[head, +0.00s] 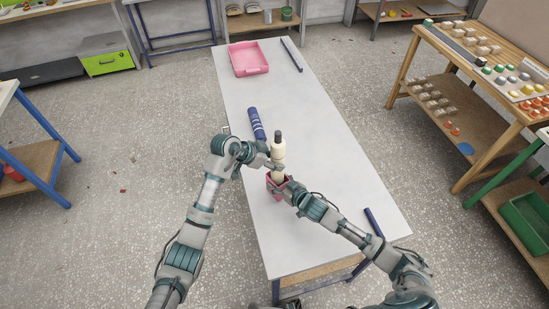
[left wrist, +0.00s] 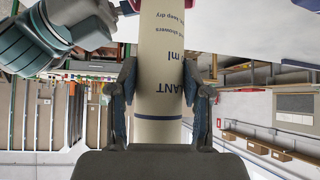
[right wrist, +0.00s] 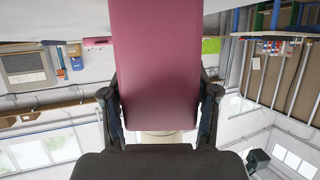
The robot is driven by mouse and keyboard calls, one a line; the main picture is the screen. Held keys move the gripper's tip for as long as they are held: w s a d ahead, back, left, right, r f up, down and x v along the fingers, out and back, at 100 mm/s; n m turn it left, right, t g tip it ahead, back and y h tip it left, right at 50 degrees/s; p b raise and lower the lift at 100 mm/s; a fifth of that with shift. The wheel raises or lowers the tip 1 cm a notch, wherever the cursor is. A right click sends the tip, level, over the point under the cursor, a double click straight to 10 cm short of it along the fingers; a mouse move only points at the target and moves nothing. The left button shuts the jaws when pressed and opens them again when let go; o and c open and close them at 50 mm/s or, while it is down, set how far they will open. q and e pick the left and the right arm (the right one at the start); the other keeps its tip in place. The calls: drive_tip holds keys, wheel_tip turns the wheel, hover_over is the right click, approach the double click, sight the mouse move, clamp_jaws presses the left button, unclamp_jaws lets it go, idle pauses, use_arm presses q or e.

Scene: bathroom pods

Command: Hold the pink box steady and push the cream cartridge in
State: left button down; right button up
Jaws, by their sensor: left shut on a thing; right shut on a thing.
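The cream cartridge (head: 278,153) stands upright, with a dark cap on top, over the small pink box (head: 272,186) on the white table. Its lower end is at the box's mouth; how deep it sits is hidden. My left gripper (head: 271,164) is shut around the cartridge. In the left wrist view the cartridge (left wrist: 161,60) shows dark blue print between the fingers. My right gripper (head: 284,187) is shut on the pink box. In the right wrist view the box wall (right wrist: 157,60) fills the space between the fingers, and a cream part shows below its edge.
A blue cylinder with pale bands (head: 257,124) lies on the table behind my left gripper. A pink tray (head: 248,58) and a dark blue bar (head: 292,54) lie at the far end. Another blue bar (head: 373,222) lies near the right edge. The table's middle right is clear.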

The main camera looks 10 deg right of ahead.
use_arm(q)
drive_tip(key=shift+f, duration=1.35)
drive_tip(key=shift+c, duration=2.1)
unclamp_jaws()
drive_tip(key=v, duration=1.1)
drive_tip(key=shift+a+r, duration=0.25)
drive_tip(key=shift+a, duration=0.05)
